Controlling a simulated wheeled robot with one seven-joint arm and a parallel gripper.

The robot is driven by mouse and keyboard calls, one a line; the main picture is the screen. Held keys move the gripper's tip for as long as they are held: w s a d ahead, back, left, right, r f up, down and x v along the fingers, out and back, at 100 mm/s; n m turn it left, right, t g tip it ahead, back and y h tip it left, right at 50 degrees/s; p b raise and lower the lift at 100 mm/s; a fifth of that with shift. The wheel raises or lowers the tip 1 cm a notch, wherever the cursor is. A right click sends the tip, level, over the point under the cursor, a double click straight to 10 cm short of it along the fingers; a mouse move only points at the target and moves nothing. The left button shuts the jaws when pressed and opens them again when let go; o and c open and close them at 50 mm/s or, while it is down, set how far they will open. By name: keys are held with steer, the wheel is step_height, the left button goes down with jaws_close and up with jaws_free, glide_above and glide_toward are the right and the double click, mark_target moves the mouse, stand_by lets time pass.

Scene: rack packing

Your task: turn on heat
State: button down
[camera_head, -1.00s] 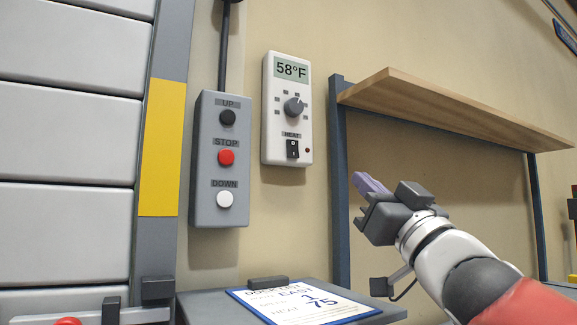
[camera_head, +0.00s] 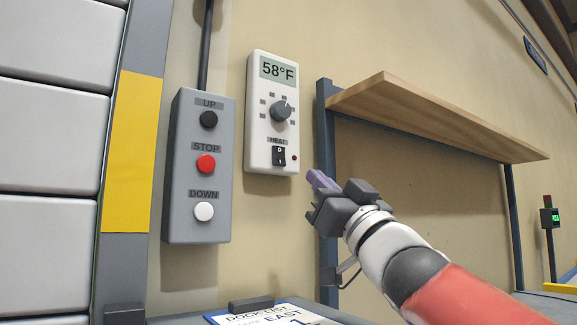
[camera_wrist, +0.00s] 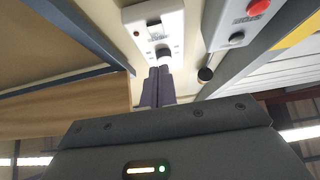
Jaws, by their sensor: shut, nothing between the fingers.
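The white thermostat (camera_head: 271,112) hangs on the beige wall and its display reads 58°F.
A grey control box (camera_head: 199,165) with UP, STOP and DOWN buttons is left of the thermostat. A wooden shelf (camera_head: 430,117) on a blue-grey frame stands at the right. A clipboard sheet (camera_head: 262,315) lies below. The wall between thermostat and shelf post is clear.

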mark_target(279, 158)
steer(key=w+a+r, duration=0.1)
steer(key=w, duration=0.1)
steer(key=w+a+r+p, duration=0.1)
steer(key=w+a, duration=0.1)
steer(key=w+a+r, duration=0.1)
steer(key=w, duration=0.2)
steer(key=shift+a+r, duration=0.3)
steer(key=shift+a, duration=0.05)
steer(key=shift+w+a+p, duration=0.2)
steer(key=shift+w+p, duration=0.05)
steer(key=shift+p, duration=0.05)
